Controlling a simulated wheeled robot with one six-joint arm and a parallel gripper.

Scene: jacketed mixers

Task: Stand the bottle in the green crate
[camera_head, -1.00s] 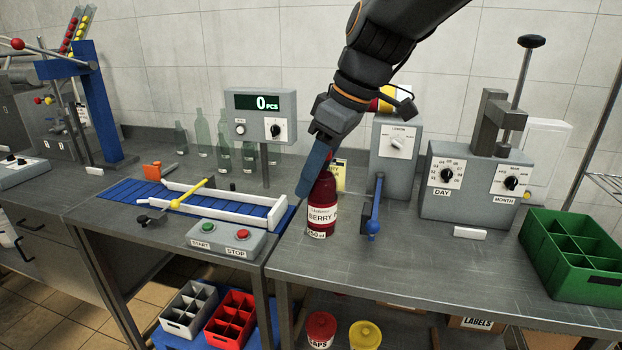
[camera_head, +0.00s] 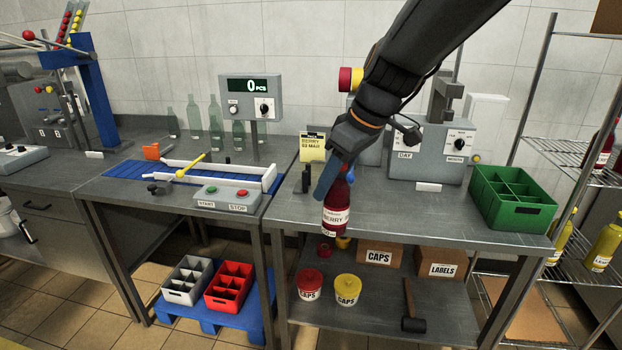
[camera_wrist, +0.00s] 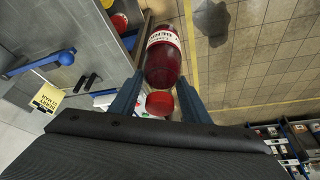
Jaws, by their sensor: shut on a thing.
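The red berry bottle (camera_head: 336,216) with a white label is held roughly upright at the front edge of the right-hand table. In the wrist view the bottle (camera_wrist: 163,63) is between the blue fingers, with floor visible beyond it. My gripper (camera_head: 328,182) is shut on its upper part; the fingers (camera_wrist: 160,98) also show in the wrist view. The bottle's neck is partly hidden by a finger in the head view. The green crate (camera_head: 515,218), divided into several compartments, stands at the right end of the table, apart from the bottle. Its visible compartments look empty.
The tabletop (camera_head: 420,215) between bottle and crate is mostly clear. A dial machine (camera_head: 430,165) stands behind. Right of the crate is a wire shelf (camera_head: 575,180) with bottles. Caps tubs (camera_head: 309,285) and boxes (camera_head: 440,262) sit on the lower shelf.

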